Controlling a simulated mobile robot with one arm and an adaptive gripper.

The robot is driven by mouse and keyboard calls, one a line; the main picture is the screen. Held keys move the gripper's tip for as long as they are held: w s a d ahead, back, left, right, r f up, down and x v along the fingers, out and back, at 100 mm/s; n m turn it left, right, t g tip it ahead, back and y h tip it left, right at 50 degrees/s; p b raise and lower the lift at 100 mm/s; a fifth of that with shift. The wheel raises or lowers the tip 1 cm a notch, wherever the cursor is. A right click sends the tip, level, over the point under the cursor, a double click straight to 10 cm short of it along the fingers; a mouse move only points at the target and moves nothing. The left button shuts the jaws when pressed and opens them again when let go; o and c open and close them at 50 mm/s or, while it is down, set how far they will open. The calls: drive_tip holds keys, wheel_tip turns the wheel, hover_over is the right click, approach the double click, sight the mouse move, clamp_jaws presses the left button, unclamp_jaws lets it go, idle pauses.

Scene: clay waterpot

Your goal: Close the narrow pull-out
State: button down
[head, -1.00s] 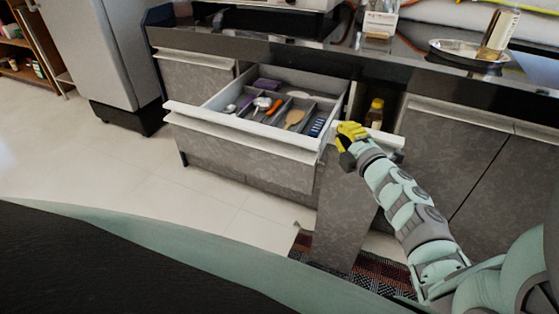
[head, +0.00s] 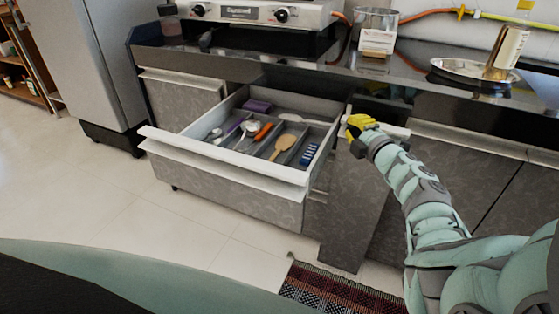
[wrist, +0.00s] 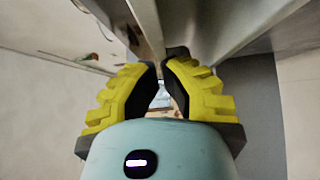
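The narrow pull-out (head: 352,205) has a tall grey front with a white top edge. In the head view it stands right of the wide drawer, a little forward of the cabinet line. A narrow dark gap shows behind its top edge. My gripper (head: 357,124), with yellow fingers, is at the top of this front, by the white edge. In the wrist view my gripper (wrist: 161,66) has its fingertips nearly together, with a small gap lower between the pads and nothing visible held. Pale and grey panel edges lie just beyond the tips. Exact contact is hard to tell.
A wide utensil drawer (head: 225,170) stands open directly left of the pull-out. The counter (head: 320,82) runs above, with a silver tray (head: 470,82) and bottle (head: 508,50). A striped rug (head: 335,292) lies below. The floor at left is clear.

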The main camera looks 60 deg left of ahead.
drive_tip(key=shift+w+a+b, duration=0.4)
drive_tip(key=shift+w+a, duration=0.05)
drive_tip(key=shift+w, duration=0.25)
drive_tip(key=shift+w+a+b, duration=0.4)
drive_tip(key=shift+w, duration=0.25)
drive_tip(key=shift+w+a+b, duration=0.4)
drive_tip(key=shift+w+a, duration=0.05)
drive_tip(key=shift+w, duration=0.25)
drive_tip(key=shift+r, duration=0.1)
